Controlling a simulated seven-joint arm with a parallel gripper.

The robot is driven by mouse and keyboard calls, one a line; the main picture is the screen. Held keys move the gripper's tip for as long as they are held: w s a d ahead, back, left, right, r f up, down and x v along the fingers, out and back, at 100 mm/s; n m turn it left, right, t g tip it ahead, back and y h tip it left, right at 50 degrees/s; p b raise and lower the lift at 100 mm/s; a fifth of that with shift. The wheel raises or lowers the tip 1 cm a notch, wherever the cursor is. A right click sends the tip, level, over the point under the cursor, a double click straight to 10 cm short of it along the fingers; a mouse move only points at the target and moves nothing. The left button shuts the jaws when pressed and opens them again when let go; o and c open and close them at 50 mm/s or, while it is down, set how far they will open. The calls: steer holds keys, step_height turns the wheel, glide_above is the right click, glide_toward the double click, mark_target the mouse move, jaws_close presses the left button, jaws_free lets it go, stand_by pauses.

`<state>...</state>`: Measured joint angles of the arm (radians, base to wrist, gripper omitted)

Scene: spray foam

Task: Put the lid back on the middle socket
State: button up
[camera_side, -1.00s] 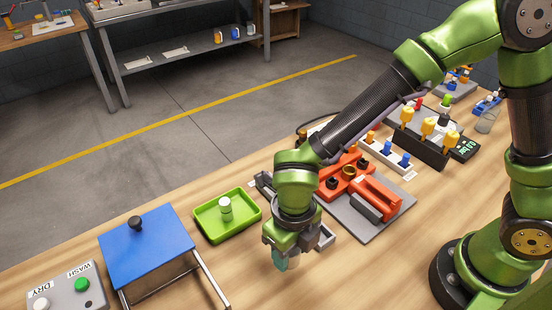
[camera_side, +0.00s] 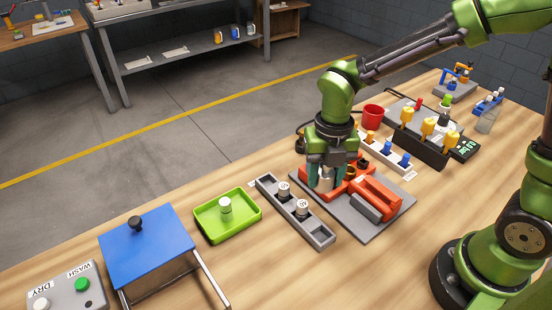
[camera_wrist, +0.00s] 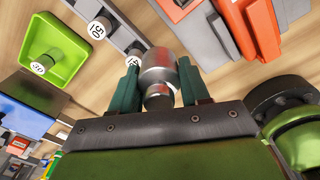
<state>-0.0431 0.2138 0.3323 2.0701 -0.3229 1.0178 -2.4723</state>
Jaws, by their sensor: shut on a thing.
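My gripper (camera_side: 326,183) is shut on a silver metal piece, which hangs between its teal fingers low over the left part of the orange fixture. The piece also shows in the wrist view (camera_wrist: 158,75), rounded and shiny with a narrower end. I cannot tell whether this piece is the lid. The orange fixture (camera_side: 374,196) lies on a grey plate (camera_side: 351,226). A dark knob (camera_side: 362,164) shows on its far part. My gripper hides the middle socket, and I cannot tell whether the held piece touches the fixture.
A grey rack (camera_side: 266,184) left of the plate holds two cylinders with numbered white tops. A green tray (camera_side: 240,230) holds another such cylinder (camera_side: 225,205). A blue-topped stand (camera_side: 147,245) is farther left. A red cup (camera_side: 373,115) and a white connector strip (camera_side: 386,154) lie beyond the fixture.

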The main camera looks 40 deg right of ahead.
steer(key=w+d+r+m, duration=0.1)
steer(key=w+d+m, duration=0.1)
steer(key=w+d, duration=0.1)
steer(key=w+d+r+m, duration=0.1)
steer(key=w+d+m, duration=0.1)
steer(key=d, duration=0.3)
steer(key=w+d+r+m, duration=0.2)
steer(key=w+d, duration=0.1)
steer(key=d, duration=0.1)
steer(key=shift+w+r+m, duration=0.1)
steer(key=shift+w+m, duration=0.2)
steer(key=shift+f, duration=3.15)
steer(key=shift+f, duration=0.15)
steer(key=o, duration=1.1)
steer(key=shift+o, duration=0.4)
steer(key=o, duration=0.4)
